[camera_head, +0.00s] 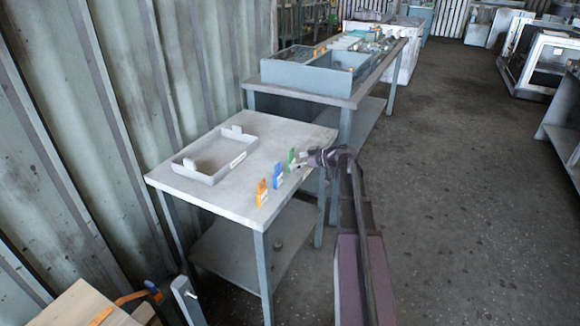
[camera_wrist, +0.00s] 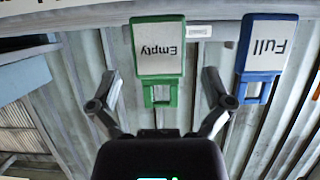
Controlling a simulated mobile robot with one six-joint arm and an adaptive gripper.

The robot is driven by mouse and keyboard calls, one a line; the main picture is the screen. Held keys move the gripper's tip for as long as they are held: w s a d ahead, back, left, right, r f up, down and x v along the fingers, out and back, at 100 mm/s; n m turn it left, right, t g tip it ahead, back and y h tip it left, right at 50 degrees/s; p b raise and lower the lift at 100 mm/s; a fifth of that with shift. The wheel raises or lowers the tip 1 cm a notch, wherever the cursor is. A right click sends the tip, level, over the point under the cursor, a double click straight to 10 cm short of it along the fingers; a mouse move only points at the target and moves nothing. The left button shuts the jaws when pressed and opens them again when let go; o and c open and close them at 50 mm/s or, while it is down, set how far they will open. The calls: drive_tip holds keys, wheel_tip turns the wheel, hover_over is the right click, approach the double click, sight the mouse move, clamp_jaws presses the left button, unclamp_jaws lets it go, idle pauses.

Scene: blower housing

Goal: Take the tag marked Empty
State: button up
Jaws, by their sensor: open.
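The Empty tag (camera_wrist: 159,50) is a green frame with a white label, shown upside down in the wrist view. In the head view the green tag (camera_head: 291,160) stands upright near the right edge of the near table (camera_head: 240,205). My gripper (camera_wrist: 161,78) is open, with one finger on each side of the green tag in the wrist picture. No contact shows, and the remaining gap is hard to judge. In the head view my gripper (camera_head: 304,159) is just right of the green tag.
A blue tag marked Full (camera_wrist: 266,48) stands close beside the green one; it also shows in the head view (camera_head: 278,176). An orange tag (camera_head: 262,192) stands nearer. A grey tray (camera_head: 208,178) lies at the left. A second table (camera_head: 340,98) with blue bins stands behind.

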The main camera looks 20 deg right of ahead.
drive_tip(key=shift+b+x, duration=0.3)
drive_tip(key=shift+x, duration=0.95)
drive_tip(key=c, duration=0.9)
